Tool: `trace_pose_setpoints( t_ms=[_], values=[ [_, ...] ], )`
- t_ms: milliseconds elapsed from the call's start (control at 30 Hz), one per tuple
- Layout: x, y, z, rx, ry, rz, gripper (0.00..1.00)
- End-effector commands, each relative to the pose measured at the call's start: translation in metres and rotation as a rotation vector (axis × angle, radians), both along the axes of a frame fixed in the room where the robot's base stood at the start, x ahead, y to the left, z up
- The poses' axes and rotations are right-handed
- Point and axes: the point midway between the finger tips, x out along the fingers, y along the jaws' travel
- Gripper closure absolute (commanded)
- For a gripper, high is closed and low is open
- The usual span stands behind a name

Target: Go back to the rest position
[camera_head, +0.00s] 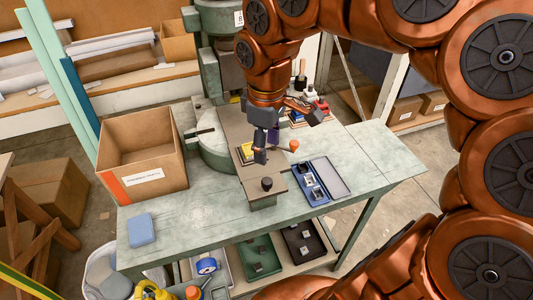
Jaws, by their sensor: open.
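My gripper (284,136) hangs over the green workbench (380,165), in front of the fly press (222,75). Its jaws are open, one dark finger pointing down and the other out to the right. An orange ball (293,145) on a short rod shows beside the fingers; I cannot tell whether they touch it. My copper arm comes in from the right and hides part of the press and the bench's back. A yellow part (246,152) lies just left of the lower finger, partly hidden.
An open cardboard box (142,158) stands at the bench's left. A blue block (141,230) lies at the front left. A blue case (322,186) with metal pieces sits right of a dark knob (267,184). Trays (258,256) fill the lower shelf. The bench's right end is clear.

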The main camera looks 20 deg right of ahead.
Motion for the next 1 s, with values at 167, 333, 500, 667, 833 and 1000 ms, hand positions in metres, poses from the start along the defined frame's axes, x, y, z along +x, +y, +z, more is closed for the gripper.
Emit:
trace_pose_setpoints(
  t_ms=[167,333,500,667,833,1000],
  values=[
    [0.001,0.0,0.005,0.001,-0.003,0.0,0.46],
    [0.0,0.0,0.005,0.001,-0.001,0.0,0.46],
    [0.0,0.0,0.005,0.001,-0.001,0.0,0.46],
    [-0.003,0.0,0.004,-0.001,0.001,-0.007,0.46],
    [-0.034,-0.001,-0.002,-0.012,0.019,-0.088,0.46],
    [-0.088,-0.004,-0.02,-0.029,0.058,-0.263,0.46]
  ],
)
